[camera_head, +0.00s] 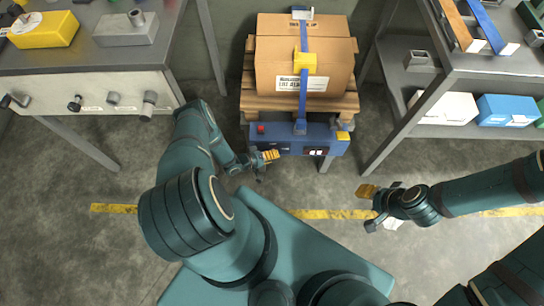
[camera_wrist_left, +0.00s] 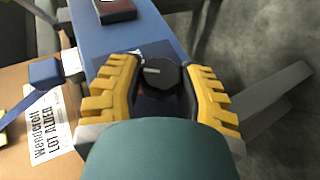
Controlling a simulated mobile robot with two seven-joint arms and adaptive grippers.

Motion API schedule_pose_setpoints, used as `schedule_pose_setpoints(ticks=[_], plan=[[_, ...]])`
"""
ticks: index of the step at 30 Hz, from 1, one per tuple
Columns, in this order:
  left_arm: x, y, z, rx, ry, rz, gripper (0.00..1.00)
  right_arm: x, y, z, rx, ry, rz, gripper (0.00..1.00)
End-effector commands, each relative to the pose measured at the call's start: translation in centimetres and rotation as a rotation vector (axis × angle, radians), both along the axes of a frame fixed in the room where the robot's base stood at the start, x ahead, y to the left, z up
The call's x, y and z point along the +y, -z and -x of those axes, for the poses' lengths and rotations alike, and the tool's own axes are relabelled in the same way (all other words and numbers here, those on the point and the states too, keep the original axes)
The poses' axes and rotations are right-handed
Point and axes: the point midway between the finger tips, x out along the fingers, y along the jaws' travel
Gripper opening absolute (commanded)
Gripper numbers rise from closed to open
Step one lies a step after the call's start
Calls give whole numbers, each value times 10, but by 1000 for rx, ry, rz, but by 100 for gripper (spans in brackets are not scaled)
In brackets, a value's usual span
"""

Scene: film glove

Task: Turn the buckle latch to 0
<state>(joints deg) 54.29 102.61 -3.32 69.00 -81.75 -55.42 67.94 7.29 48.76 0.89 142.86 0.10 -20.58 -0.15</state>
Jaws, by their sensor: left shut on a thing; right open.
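A black round knob (camera_wrist_left: 160,74) with a pale mark line sits on the blue strapping unit (camera_head: 290,133); the wrist view shows it between my yellow fingers. My left gripper (camera_head: 268,157) is shut on this knob at the unit's front, and it hides the knob in the head view. In the left wrist view the left gripper (camera_wrist_left: 160,82) has a finger on each side of the knob. A yellow buckle (camera_head: 304,62) sits on the blue strap over the box. No 0 mark is readable. My right gripper (camera_head: 370,192) is open and empty, apart from the unit.
A cardboard box (camera_head: 331,64) stands on a wooden pallet (camera_head: 248,101) behind the unit. The unit has a red button (camera_head: 261,128) and a small dark display (camera_head: 316,151). A workbench (camera_head: 90,93) stands left, a shelf (camera_head: 447,131) right. Floor between the grippers is clear.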

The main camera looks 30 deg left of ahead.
Motion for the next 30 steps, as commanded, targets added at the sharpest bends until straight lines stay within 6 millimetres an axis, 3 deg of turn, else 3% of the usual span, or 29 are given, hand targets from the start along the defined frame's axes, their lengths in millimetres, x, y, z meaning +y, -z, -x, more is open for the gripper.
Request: schedule_pose_setpoints(ticks=[13, 30], plan=[[-1, 2, 0, -153, 0, 250, 2, 0, 0, 0, 0, 0, 0, 47], [-1, 1, -1, -206, 2, 336, 2, 0, 0, 0, 0, 0, 0, 47]])
